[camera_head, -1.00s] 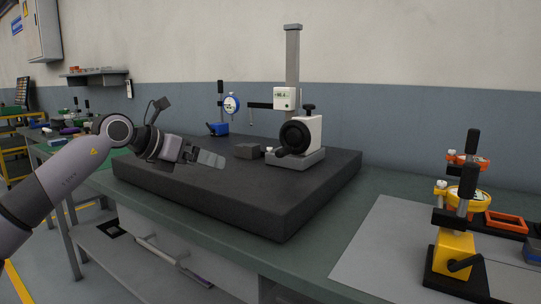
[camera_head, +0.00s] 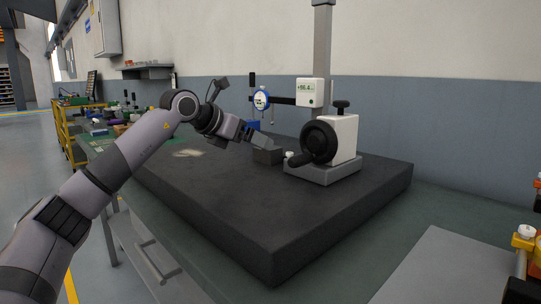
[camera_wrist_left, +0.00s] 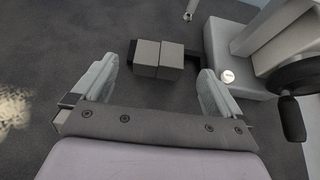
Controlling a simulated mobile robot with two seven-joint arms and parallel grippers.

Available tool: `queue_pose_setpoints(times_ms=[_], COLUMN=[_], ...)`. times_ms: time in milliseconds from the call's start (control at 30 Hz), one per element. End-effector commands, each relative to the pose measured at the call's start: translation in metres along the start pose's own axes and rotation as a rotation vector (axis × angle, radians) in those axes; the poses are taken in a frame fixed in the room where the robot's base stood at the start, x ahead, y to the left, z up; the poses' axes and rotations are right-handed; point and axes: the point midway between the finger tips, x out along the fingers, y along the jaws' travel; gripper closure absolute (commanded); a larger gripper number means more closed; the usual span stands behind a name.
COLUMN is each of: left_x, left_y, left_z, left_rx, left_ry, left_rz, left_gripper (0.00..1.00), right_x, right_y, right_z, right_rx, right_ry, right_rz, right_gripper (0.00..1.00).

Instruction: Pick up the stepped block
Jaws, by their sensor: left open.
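The stepped block (camera_head: 268,156) is a small dark grey block on the black granite plate (camera_head: 215,207), left of the height gauge's base. In the left wrist view the block (camera_wrist_left: 157,58) shows two lighter grey top faces side by side, with darker parts at its ends. My left gripper (camera_head: 259,141) is open and empty, with its fingers close to the block in the head view. In the left wrist view the block appears between and slightly beyond the two fingertips (camera_wrist_left: 159,68). I cannot tell the gripper's exact height above it. My right gripper is out of view.
The height gauge (camera_head: 332,140), with a white body and black handwheel, stands just right of the block. The front of the granite plate is clear. A grey mat (camera_head: 447,268) lies at the right.

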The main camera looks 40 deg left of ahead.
Motion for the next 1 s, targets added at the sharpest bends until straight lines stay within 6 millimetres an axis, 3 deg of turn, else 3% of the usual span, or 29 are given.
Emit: queue_pose_setpoints(times_ms=[300, 600, 900, 1000], left_x=[0.043, 0.047, 0.047, 0.045], left_y=[0.0, 0.0, 0.0, 0.0], left_z=[-0.001, -0.001, -0.002, 0.002], left_rx=[0.001, 0.002, 0.002, 0.002], left_ry=[0.0, 0.0, 0.0, -0.011], left_rz=[-0.002, -0.001, -0.001, -0.001], left_gripper=[0.0, 0.0, 0.98, 0.98], right_x=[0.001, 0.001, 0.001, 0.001], right_y=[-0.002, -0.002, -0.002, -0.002], right_z=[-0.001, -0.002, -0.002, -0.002], right_rx=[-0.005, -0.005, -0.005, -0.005], right_ry=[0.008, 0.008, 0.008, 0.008], right_rz=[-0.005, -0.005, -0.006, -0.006], right_gripper=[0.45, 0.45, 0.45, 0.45])
